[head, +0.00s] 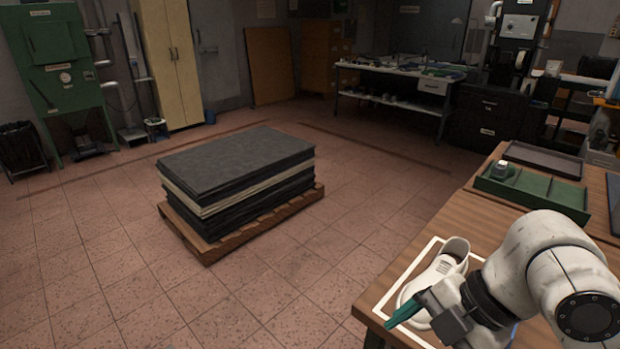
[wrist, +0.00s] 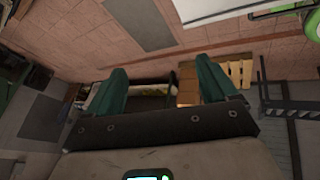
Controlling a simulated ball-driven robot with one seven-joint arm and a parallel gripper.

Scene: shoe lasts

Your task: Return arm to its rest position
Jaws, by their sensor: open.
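My gripper (head: 400,314) is at the lower right of the head view, at the front left corner of the wooden workbench, in front of a white shoe (head: 440,268). Its teal fingers point left. In the wrist view the two teal fingers of my gripper (wrist: 165,85) stand wide apart with nothing between them, so it is open and empty. The white shoe lies inside a white rectangular outline on the bench; my gripper and forearm hide part of it.
The wooden workbench (head: 458,223) also bears a green tray (head: 540,190) with a small jar (head: 501,170) and a dark tray (head: 545,159). A pallet (head: 215,251) with stacked dark sheets (head: 240,160) stands on the tiled floor. The floor between pallet and bench is clear.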

